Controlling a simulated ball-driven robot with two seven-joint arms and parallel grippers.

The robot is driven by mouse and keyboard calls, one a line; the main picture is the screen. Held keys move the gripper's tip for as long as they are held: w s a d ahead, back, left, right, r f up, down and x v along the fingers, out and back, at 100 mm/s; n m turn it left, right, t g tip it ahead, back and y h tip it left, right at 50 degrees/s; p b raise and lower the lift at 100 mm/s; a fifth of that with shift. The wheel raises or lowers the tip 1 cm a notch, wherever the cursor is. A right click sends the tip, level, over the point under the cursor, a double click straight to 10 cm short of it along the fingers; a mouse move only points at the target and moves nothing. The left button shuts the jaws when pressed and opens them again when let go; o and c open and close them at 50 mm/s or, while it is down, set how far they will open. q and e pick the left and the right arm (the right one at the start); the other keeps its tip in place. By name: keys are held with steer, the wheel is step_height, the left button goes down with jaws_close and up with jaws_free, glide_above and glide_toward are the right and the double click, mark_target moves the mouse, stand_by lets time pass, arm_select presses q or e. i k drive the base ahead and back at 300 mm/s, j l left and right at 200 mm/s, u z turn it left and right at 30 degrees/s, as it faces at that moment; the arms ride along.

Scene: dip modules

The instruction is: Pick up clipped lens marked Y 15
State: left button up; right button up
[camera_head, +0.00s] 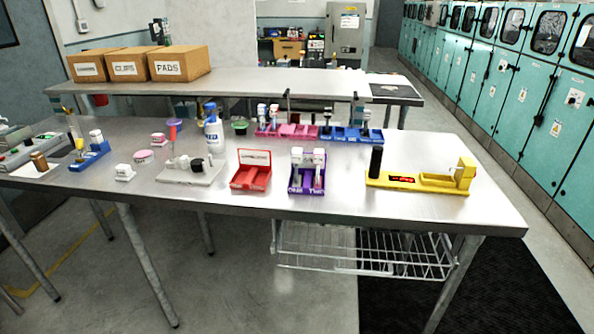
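I cannot pick out a lens marked Y 15; the small markings are too fine to read from here. Small white clipped pieces stand in several places on the metal table (330,217). One white piece (124,172) stands alone at the left front. Others stand in the purple holder (306,187) near the middle, in the small blue holder (90,160) at the left, and in the pink (300,131) and blue (352,134) racks along the back edge. Neither of my grippers is in view.
A red tray (250,180), a grey plate with a black part (190,175), a white bottle (213,135) and a yellow device (417,188) stand on the table. The front right surface is clear. Labelled cardboard boxes (178,64) stand on the bench behind.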

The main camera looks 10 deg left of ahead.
mark_target(296, 153)
steer(key=i, duration=0.5)
steer(key=i+l, duration=0.15)
steer(key=i, duration=0.3)
